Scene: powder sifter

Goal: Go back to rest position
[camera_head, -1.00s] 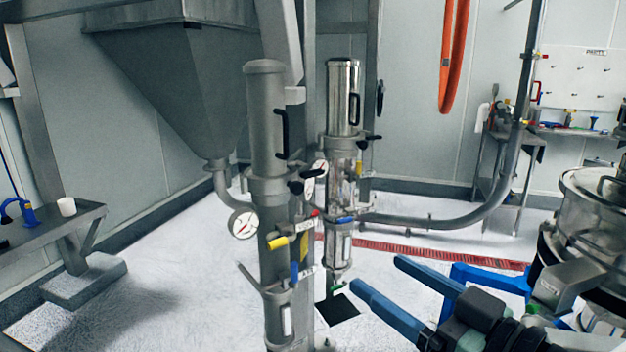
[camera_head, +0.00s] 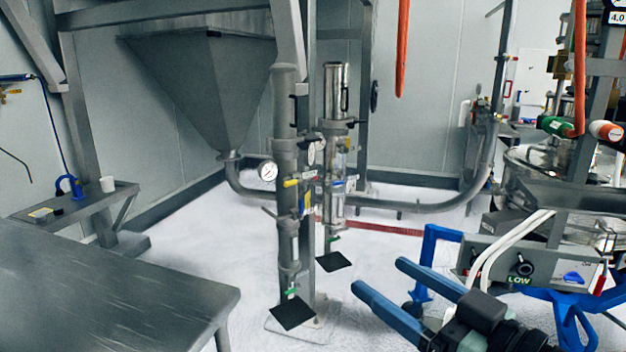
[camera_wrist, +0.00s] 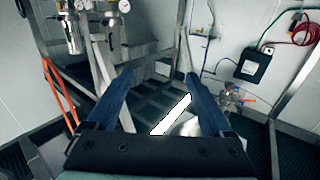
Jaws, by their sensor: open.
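My gripper (camera_head: 388,291) is at the lower right of the head view, its two blue fingers spread apart and pointing left. Nothing is between the fingers in that view. In the wrist view the same fingers (camera_wrist: 152,88) stand wide apart. A pale, white-edged shape (camera_wrist: 180,122) shows behind the gap between them; I cannot tell what it is. The gripper appears clear of the equipment around it.
A steel table (camera_head: 110,290) fills the lower left. Two tall cylindrical columns, one grey (camera_head: 287,130) and one shiny (camera_head: 336,92), stand mid-view. White floor (camera_head: 215,225) lies open between.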

